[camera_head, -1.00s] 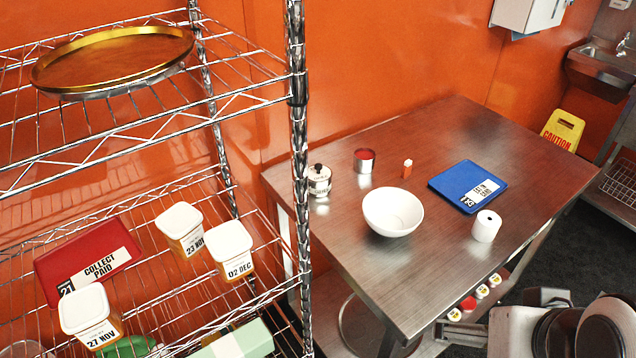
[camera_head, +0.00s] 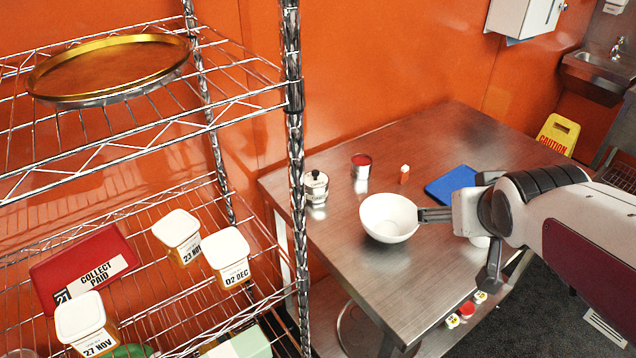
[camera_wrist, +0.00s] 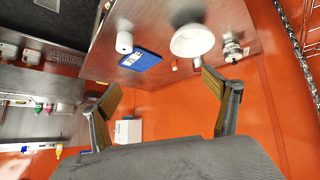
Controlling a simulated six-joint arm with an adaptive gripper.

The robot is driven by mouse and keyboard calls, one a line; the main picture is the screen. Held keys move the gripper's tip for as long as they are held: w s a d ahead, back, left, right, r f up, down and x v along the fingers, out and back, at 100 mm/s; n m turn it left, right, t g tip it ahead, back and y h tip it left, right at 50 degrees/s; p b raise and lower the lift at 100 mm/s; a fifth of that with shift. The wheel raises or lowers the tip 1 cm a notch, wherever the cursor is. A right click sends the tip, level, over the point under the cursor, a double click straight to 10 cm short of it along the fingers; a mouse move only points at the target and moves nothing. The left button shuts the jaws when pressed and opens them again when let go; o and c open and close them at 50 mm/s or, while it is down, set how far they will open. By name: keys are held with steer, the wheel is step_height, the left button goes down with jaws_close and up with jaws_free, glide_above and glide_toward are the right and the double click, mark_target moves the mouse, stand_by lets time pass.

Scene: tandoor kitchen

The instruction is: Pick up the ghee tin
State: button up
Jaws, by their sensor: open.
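A small metal tin with a red top (camera_head: 361,167), which I take for the ghee tin, stands upright at the back of the steel table; no label on it is readable. In the wrist view the tin (camera_wrist: 197,63) is small, beyond the white bowl. My gripper (camera_head: 455,250) is open and empty at the table's right front side, one finger close to the bowl in the picture. The tin is clear of it, farther back and left. Both open fingers of my gripper (camera_wrist: 162,82) show in the wrist view.
A white bowl (camera_head: 388,217) stands in front of the tin. A blue board (camera_head: 450,184) is partly hidden by my arm. A wire rack (camera_head: 293,150) stands at left.

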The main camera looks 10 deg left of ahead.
steer(key=w+a+f+n+t+y, duration=0.15)
steer(key=w+a, duration=0.25)
steer(key=w, duration=0.5)
steer(key=n+y, duration=0.5)
steer(key=y, duration=0.2)
glide_toward(312, 181)
steer(key=shift+w+d, duration=0.1)
steer(key=shift+w, duration=0.8)
steer(key=shift+a+f+y, duration=0.45)
steer(key=shift+a, duration=0.15)
steer(key=shift+x, duration=1.3)
steer(key=shift+f, duration=0.15)
steer(key=shift+x, duration=2.55)
